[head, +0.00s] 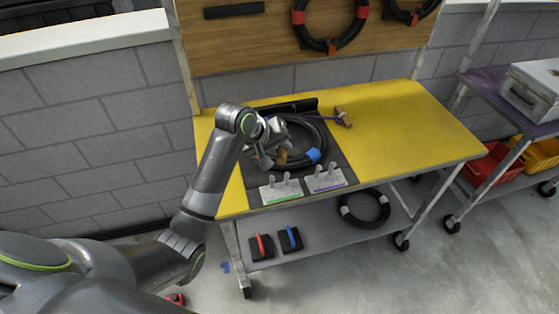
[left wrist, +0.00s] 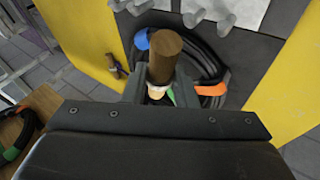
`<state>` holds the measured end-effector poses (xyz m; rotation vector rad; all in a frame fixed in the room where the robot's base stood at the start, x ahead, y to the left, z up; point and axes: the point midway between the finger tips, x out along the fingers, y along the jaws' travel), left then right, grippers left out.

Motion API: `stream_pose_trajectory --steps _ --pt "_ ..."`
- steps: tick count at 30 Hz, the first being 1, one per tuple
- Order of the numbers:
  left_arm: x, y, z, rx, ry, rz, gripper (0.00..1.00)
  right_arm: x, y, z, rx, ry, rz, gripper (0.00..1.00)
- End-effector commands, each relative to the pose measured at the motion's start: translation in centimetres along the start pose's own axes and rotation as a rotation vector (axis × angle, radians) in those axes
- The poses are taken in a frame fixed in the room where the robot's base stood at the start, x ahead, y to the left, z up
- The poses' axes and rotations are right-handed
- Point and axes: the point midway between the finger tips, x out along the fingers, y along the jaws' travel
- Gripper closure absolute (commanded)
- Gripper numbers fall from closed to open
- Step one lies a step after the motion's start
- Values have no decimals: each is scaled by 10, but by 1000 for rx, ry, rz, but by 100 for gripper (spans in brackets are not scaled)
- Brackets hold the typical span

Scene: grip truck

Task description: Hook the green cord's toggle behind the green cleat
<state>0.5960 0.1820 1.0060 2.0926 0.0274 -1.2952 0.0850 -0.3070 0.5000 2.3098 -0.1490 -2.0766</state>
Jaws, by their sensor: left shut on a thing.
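The green cleat (head: 281,190) is a pale plate with two grey prongs and a green stripe, at the front left of the dark mat. My left gripper (head: 270,160) is shut on a brown wooden toggle (head: 282,157), above the black cable coil and behind the green cleat's prongs, apart from them. In the left wrist view the toggle (left wrist: 165,57) stands up between the fingers (left wrist: 160,88). A small green piece shows beside it; most of the green cord is hidden. Prongs (left wrist: 227,22) show at the top of that view. My right gripper is not in view.
A purple-striped cleat (head: 326,181) stands just right of the green one. A second toggle (head: 343,117) on a purple cord lies at the back right. The black coil (head: 322,150) has a blue end (head: 313,155). The yellow tabletop (head: 415,130) is clear to the right.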

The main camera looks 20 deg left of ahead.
Motion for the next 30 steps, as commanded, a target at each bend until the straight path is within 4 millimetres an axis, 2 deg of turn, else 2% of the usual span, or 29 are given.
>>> stream_pose_trajectory --steps 3,7,18,30 --pt "-14 9 -6 2 3 1 100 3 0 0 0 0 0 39" --pt "-18 12 -6 -1 0 0 100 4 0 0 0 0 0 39" --pt "8 -5 3 -1 -1 1 100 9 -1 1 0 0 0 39" --pt "12 -8 4 0 0 1 100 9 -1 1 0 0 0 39"
